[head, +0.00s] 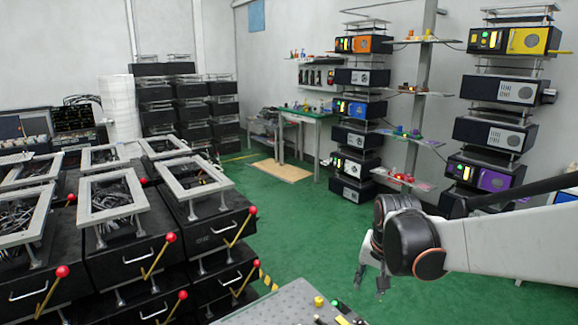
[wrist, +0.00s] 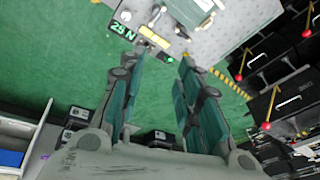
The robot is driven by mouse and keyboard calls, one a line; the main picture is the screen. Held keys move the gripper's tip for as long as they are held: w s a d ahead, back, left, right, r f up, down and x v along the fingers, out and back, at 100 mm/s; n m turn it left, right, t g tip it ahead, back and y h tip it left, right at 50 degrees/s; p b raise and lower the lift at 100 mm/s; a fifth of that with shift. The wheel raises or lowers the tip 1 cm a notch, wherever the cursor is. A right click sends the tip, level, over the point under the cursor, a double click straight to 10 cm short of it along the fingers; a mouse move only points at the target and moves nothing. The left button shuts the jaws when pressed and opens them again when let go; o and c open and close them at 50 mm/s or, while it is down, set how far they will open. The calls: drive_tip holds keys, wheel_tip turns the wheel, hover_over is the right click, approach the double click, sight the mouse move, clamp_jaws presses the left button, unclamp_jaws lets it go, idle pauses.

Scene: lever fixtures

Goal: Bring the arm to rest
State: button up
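My gripper (head: 371,281) hangs at the end of my arm (head: 510,243), which reaches in from the right edge of the head view over the green floor. The gripper points downward, right of the lever boxes. In the wrist view its two finger pads (wrist: 163,62) stand apart with nothing between them, so it is open and empty. The black fixture boxes have levers with red ball knobs; one lever (head: 242,225) is on the nearest box to the gripper. The gripper is apart from all of them.
A grey panel (head: 262,313) with yellow and green buttons lies at the bottom centre; it also shows in the wrist view (wrist: 230,25). Stacked units (head: 350,135) and shelves (head: 412,140) stand behind my arm. Green floor (head: 300,235) between boxes and gripper is clear.

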drive_tip(key=s+r+n+t, duration=0.2)
drive_tip(key=s+r, duration=0.1)
drive_tip(key=s, duration=0.8)
drive_tip(key=s+r+n+t, duration=0.1)
drive_tip(key=s+r+n, duration=0.2)
drive_tip(key=s, duration=0.8)
drive_tip(key=shift+n+t, duration=0.3)
drive_tip(key=shift+t, duration=0.1)
drive_tip(key=shift+w, duration=0.1)
